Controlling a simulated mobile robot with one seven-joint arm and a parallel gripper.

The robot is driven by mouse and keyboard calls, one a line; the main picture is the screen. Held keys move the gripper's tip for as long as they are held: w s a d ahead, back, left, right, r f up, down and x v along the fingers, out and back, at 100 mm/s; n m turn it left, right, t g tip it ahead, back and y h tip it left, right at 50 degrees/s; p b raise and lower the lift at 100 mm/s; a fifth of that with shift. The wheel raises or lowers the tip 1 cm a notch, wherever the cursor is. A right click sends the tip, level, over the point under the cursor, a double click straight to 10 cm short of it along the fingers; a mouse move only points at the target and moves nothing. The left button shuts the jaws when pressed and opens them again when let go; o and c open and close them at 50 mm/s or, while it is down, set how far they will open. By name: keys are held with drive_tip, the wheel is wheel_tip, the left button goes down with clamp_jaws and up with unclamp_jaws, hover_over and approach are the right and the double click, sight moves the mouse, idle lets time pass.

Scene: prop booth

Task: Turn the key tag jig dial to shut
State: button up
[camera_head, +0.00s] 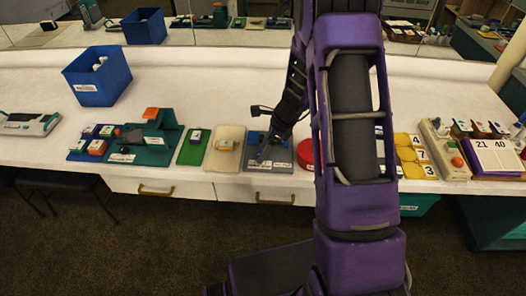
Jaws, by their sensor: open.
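A grey-blue board (282,167) lies near the front edge of the white counter, with small white labels along its front. It appears to be the key tag jig, but the label text is too small to read. My gripper (270,146) comes down over this board from the upper right, and its end is at or just above the board. The jaws are open, though the fingertips are small and dark here. The dial is mostly hidden by the gripper; I cannot tell its setting or whether the gripper touches it.
Left of the board are a beige board (226,159), a green board (188,155) and a teal fixture (155,145). A red round thing (306,153) is close on the right, partly behind my arm. A blue bin (99,81) stands at the back left. The counter behind is mostly clear.

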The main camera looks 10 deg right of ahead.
drive_tip(key=shift+w+a+f, duration=0.1)
drive_tip(key=shift+a+f, duration=0.05)
drive_tip(key=shift+f, duration=0.2)
drive_tip(key=shift+c, duration=0.2)
clamp_jaws()
